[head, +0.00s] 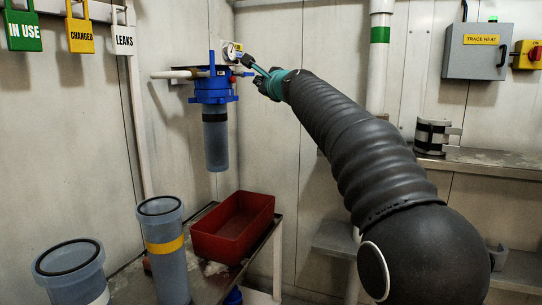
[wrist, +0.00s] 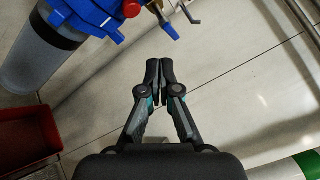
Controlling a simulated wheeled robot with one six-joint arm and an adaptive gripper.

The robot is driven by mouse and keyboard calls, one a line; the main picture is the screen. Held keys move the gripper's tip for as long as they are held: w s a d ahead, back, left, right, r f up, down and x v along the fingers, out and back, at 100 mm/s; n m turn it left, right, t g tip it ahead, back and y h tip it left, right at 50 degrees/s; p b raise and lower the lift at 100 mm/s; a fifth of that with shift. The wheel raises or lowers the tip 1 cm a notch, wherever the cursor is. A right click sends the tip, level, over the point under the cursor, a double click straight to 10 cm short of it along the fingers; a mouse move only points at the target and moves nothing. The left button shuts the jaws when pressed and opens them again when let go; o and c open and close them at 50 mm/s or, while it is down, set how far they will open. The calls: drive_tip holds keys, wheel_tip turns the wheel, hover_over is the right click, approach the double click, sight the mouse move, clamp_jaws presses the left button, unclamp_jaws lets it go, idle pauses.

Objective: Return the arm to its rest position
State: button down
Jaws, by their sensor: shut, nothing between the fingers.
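My arm reaches forward and up to the left from the lower right in the head view. My gripper (head: 254,69) is near the blue filter head (head: 212,88) on the wall, to its right. In the wrist view my gripper (wrist: 160,84) is shut, with its fingertips together and nothing between them. The blue filter head (wrist: 90,14) is at the upper left there, apart from the fingers. A translucent grey bowl (head: 216,145) hangs below the filter head, and it also shows in the wrist view (wrist: 38,55).
A red bin (head: 233,228) sits on the bench (head: 130,284) with clear canisters (head: 168,262) and (head: 72,275). Pipes run along the wall. A grey trace heat box (head: 478,52) and a metal shelf (head: 490,163) are at right. Open wall lies ahead of the fingers.

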wheel_tip(320, 180, down, 12)
drive_tip(key=a+n+g, duration=0.1)
drive_tip(key=n+g, duration=0.2)
drive_tip(key=n, duration=0.3)
drive_tip(key=s+d+f+n+g+h, duration=0.2)
drive_tip(key=s+d+f+n+g, duration=0.15)
drive_tip(key=s+f+n, duration=0.65)
drive_tip(key=s+d+f+n+g+h, duration=0.1)
drive_tip(key=s+d+f, duration=0.5)
drive_tip(key=s, duration=0.6)
drive_tip(key=s+d+f+n+g+h, duration=0.1)
drive_tip(key=s+d+f, duration=0.5)
drive_tip(key=s, duration=0.7)
drive_tip(key=s+d+f+n+g+h, duration=0.1)
drive_tip(key=s+d+f+g+h, duration=0.1)
drive_tip(key=s+d+f, duration=0.5)
drive_tip(key=s+h, duration=0.1)
drive_tip(key=s, duration=0.5)
drive_tip(key=shift+s+f+n+g+h, duration=0.2)
drive_tip(key=shift+n+g+h, duration=0.1)
drive_tip(key=shift+g+h, duration=0.1)
drive_tip(key=shift+w+a, duration=0.15)
